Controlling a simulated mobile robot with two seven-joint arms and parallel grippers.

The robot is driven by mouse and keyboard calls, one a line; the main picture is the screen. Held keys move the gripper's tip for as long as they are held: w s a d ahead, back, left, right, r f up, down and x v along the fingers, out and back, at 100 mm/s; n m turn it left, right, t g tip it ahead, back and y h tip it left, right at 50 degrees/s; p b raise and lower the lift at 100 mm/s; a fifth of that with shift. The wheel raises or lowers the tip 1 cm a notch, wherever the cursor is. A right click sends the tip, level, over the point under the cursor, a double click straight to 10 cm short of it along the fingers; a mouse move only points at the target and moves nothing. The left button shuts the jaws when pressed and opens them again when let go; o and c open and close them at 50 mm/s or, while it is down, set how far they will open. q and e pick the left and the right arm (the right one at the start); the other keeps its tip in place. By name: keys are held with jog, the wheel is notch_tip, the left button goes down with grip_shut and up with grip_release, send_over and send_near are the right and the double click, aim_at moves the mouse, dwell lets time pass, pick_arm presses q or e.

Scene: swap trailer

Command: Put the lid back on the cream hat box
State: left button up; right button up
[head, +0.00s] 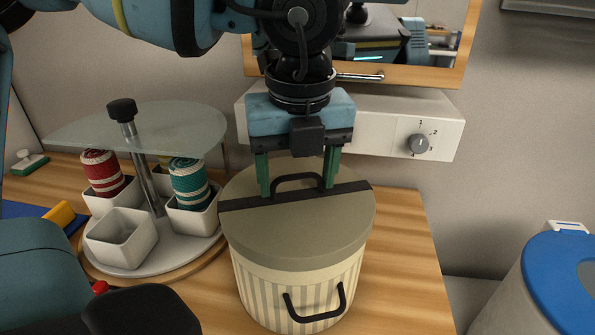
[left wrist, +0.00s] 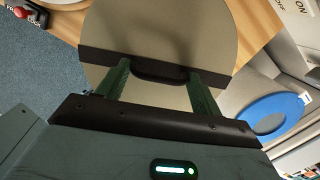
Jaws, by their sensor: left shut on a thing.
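The cream hat box (head: 265,295) stands on the wooden table, with pale vertical stripes and a dark handle on its front. Its round olive-grey lid (head: 298,228), crossed by a dark strip with an arched handle, is over the box top and looks roughly level and centred. I cannot tell whether it is fully seated. The lid fills the upper middle of the left wrist view (left wrist: 160,32). My left gripper (head: 297,183) points down from above, its green fingers at the two ends of the lid handle, shut on it. My right gripper is not in view.
Left of the box is a round stand (head: 150,255) with white cups, thread spools and a glass top (head: 150,128). A white panel with a knob (head: 420,143) is on the wall behind. A blue-lidded bin (head: 562,280) is at right. The table is clear right of the box.

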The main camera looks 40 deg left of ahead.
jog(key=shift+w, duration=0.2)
pick_arm(q)
jog(key=o, duration=1.1)
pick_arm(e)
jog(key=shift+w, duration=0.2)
pick_arm(q)
jog(key=shift+o, duration=0.2)
jog(key=shift+o, duration=0.7)
jog(key=shift+r, duration=0.1)
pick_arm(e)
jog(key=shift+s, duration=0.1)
